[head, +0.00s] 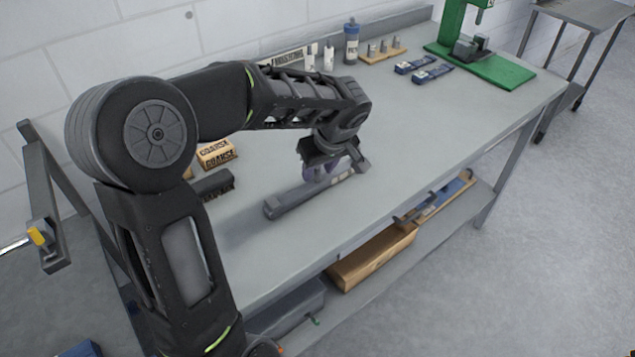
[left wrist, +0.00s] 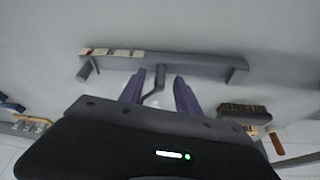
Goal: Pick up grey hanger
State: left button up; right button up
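The grey hanger (head: 302,197) is a long bar lying on the workbench. In the left wrist view the hanger (left wrist: 195,64) shows short pegs at both ends, a bent middle piece, and a pale label strip near its left end. My left gripper (head: 322,172) is over the middle of the bar and hides part of it in the head view. In the left wrist view my left gripper (left wrist: 160,90) has its two purple fingers apart, with the bent middle piece between them. I cannot tell whether they touch it. My right gripper is in neither view.
The workbench (head: 400,130) has free room to the right of the hanger. Boxes marked COARSE (head: 216,154) and a dark brush (head: 214,184) lie to the left. A blue bottle (head: 351,42) and a green press (head: 452,25) stand at the back. A lower shelf holds a wooden box (head: 372,262).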

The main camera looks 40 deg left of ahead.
pick_arm(q)
grip_shut()
dwell(0.3)
dwell(1.1)
